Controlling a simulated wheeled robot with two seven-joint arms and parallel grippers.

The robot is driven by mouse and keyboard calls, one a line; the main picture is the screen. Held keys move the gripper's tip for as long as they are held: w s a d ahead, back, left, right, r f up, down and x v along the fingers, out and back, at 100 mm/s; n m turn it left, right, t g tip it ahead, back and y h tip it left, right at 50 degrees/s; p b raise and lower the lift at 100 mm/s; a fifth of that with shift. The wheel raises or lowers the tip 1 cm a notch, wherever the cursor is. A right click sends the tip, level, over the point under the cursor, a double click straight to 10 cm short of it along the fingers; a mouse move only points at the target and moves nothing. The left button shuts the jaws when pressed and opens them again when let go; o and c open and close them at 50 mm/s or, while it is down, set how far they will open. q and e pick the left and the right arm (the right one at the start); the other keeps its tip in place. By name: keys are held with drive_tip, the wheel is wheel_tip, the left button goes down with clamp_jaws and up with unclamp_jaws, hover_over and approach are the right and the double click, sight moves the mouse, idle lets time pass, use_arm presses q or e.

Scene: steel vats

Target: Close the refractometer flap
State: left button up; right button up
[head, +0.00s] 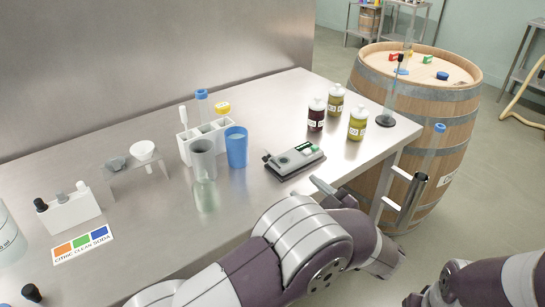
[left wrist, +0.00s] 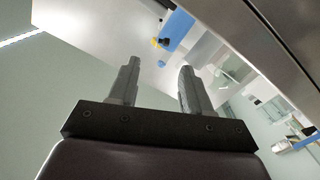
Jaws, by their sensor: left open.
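The refractometer (head: 296,161) is a grey, flat device with a dark base and a small green patch on top. It lies near the front edge of the steel table. A small dark piece sticks up at its left end and may be the flap; its angle is too small to tell. My left gripper (head: 389,186) is open and empty, beyond the table's right front edge, to the right of the refractometer and apart from it. The left wrist view shows its two grey fingers (left wrist: 158,78) spread with nothing between them. My right arm shows at the lower right; its gripper is out of view.
A blue cup (head: 236,147), a grey cup (head: 202,160) and a white rack stand left of the refractometer. Several labelled jars (head: 357,124) stand behind it to the right. A wooden barrel (head: 455,130) stands beyond the table's right end.

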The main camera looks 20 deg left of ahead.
sight(268, 159)
use_arm(q)
drive_tip(key=shift+y, duration=0.3)
drive_tip(key=x, duration=1.3)
drive_tip(key=shift+s+a+r, duration=0.15)
drive_tip(key=shift+s+a, duration=0.1)
drive_tip(key=shift+s, duration=0.1)
drive_tip(key=shift+d, duration=0.1)
clamp_jaws()
